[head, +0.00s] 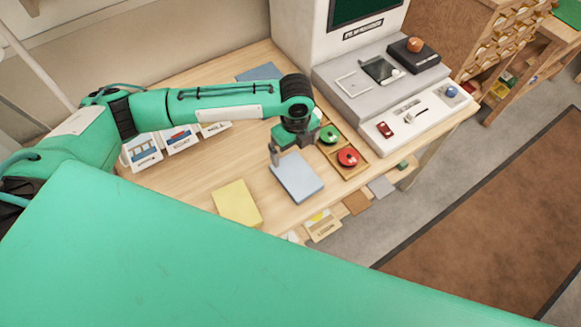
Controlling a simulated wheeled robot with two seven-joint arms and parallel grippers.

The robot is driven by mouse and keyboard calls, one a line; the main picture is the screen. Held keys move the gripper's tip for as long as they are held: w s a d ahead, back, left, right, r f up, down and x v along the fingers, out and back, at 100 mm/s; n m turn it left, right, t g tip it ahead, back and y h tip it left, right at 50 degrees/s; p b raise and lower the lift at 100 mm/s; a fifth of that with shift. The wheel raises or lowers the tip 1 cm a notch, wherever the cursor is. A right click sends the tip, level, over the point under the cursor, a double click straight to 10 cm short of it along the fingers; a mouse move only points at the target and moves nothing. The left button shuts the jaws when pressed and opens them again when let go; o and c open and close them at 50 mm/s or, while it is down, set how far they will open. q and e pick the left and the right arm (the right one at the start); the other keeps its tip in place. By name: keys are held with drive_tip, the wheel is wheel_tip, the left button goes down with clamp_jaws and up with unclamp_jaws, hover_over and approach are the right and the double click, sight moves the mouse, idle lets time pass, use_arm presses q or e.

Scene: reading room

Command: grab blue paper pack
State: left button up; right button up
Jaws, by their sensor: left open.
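A light blue paper pack (298,180) lies flat on the wooden table, left of a wooden tray. My left gripper (277,158) points down at the pack's upper left edge. It is open, and I see nothing held in it. I cannot tell whether its fingertips touch the pack. A second, darker blue flat sheet or pack (259,73) lies farther back on the table, partly hidden behind my left arm. My right gripper is not in view.
A yellow pack (236,203) lies left of the blue one. A wooden tray (357,173) holds a green and a red round object. Picture cards (182,138) stand at the left. A grey machine (400,80) fills the back right. Bare table lies between cards and packs.

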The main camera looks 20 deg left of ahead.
use_arm(q)
drive_tip(key=p, duration=0.1)
hover_over(296, 173)
drive_tip(key=f, duration=0.7)
drive_tip(key=shift+s+a, duration=0.1)
drive_tip(key=shift+s, duration=0.15)
drive_tip(key=shift+f, duration=0.5)
wheel_tip(296, 173, down, 4)
drive_tip(key=shift+w+f+p, duration=0.1)
drive_tip(key=shift+w+p, duration=0.05)
drive_tip(key=shift+p, duration=0.85)
drive_tip(key=shift+f, duration=0.2)
drive_tip(key=c, duration=0.9)
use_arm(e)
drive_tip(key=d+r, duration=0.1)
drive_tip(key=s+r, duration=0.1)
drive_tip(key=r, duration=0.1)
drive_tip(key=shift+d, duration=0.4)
